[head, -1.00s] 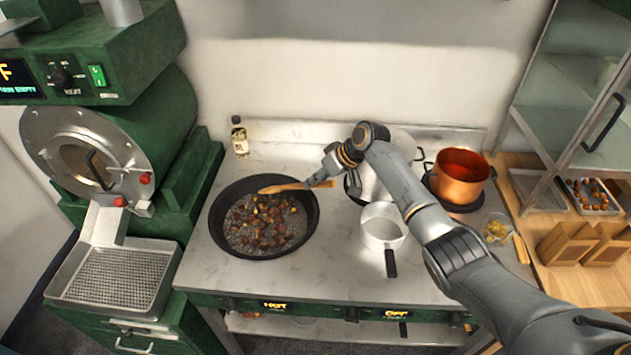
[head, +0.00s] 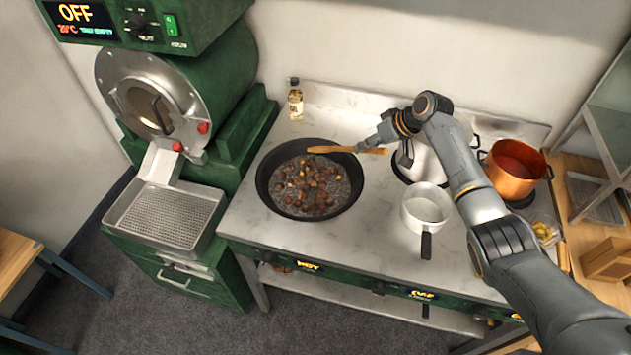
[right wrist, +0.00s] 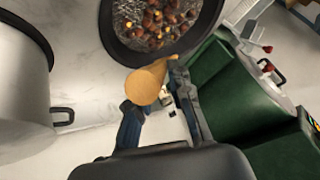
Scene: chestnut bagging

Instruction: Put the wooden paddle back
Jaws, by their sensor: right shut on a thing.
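The wooden paddle (head: 332,149) is held roughly level in the head view. One end shows over the back rim of the black pan (head: 262,190), and the other sticks out to the right of the gripper. My right gripper (head: 368,147) is shut on the paddle. In the right wrist view the paddle's broad tan end (right wrist: 146,84) shows near the fingers (right wrist: 155,98), beside the pan (right wrist: 122,48). The pan holds several chestnuts on dark pebbles. My left gripper is not in view.
A steel pot (head: 440,152) stands right of the gripper, a white saucepan (head: 426,203) in front of it and a copper pot (head: 515,170) farther right. An oil bottle (head: 295,101) stands behind the pan. The green roaster (head: 235,110) is at left. Bare counter (head: 375,235) lies in front.

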